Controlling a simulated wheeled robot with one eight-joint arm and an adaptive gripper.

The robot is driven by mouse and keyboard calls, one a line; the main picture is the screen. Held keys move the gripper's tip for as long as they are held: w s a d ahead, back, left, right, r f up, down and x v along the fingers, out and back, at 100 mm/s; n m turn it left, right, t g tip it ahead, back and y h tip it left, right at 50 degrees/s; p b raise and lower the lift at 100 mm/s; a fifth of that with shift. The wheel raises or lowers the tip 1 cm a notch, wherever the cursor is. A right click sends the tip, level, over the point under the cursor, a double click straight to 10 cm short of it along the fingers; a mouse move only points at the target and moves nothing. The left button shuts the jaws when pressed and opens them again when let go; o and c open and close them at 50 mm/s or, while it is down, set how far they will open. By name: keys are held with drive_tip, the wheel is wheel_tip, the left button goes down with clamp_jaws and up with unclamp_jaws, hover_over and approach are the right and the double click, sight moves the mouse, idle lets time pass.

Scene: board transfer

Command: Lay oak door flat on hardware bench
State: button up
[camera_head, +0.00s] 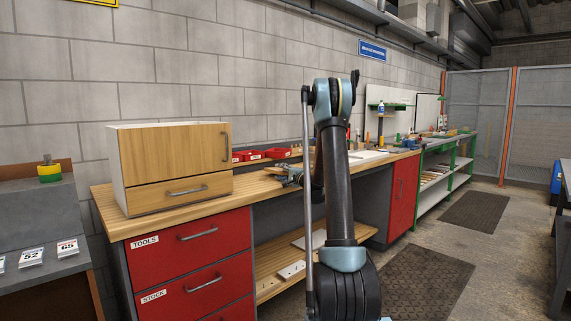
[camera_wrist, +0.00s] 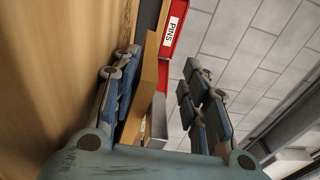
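A thin brown wooden panel (camera_wrist: 148,80) shows in the wrist view between the two fingers, closer to the left finger. I cannot tell whether it is the oak door. My gripper (camera_wrist: 162,92) is open, with a wide gap between the panel and the right finger. In the head view my gripper (camera_head: 291,174) is low over the hardware bench (camera_head: 120,217), partly hidden behind my arm. A white cabinet on the bench has an upright oak-coloured door front (camera_head: 174,151) with a dark handle, above an oak-coloured drawer (camera_head: 168,192).
Red bins (camera_head: 283,153) stand along the wall; one labelled PINS (camera_wrist: 173,27) is close to the fingers. A white board (camera_head: 368,157) lies farther along the bench. Bare bench top lies between the cabinet and my gripper. Red drawers (camera_head: 190,240) are below.

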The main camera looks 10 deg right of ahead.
drive_tip(key=shift+s+a+f+n+g, duration=0.15)
drive_tip(key=shift+s+a+f, duration=0.1)
drive_tip(key=shift+f, duration=0.15)
drive_tip(key=shift+s+a+f+n+g, duration=0.1)
drive_tip(key=shift+a+f+n+g, duration=0.1)
drive_tip(key=shift+f, duration=0.35)
drive_tip(key=shift+w+f+g+h, duration=0.55)
drive_tip(key=shift+f+g+h, duration=0.15)
drive_tip(key=shift+g, duration=0.45)
drive_tip(key=shift+w+g+h, duration=0.15)
drive_tip(key=shift+g+h, duration=0.35)
drive_tip(key=shift+g, duration=0.2)
drive_tip(key=g+h, duration=0.1)
drive_tip(key=d+g+h, duration=0.1)
drive_tip(key=shift+s+d+r+g, duration=0.1)
drive_tip(key=shift+s+r+g, duration=0.2)
drive_tip(key=shift+r+g, duration=0.1)
drive_tip(key=g+h, duration=0.2)
drive_tip(key=g, duration=0.1)
drive_tip(key=shift+r, duration=0.15)
drive_tip(key=shift+w+f+g, duration=0.15)
drive_tip(key=shift+f+g, duration=0.25)
drive_tip(key=shift+s+d+r, duration=0.4)
drive_tip(key=shift+s+r, duration=0.15)
drive_tip(key=shift+s, duration=0.25)
drive_tip(key=shift+s+d+r, duration=0.4)
drive_tip(key=shift+s+r, duration=0.15)
drive_tip(key=shift+s, duration=0.2)
drive_tip(key=o, duration=0.6)
drive_tip(key=shift+w, duration=0.1)
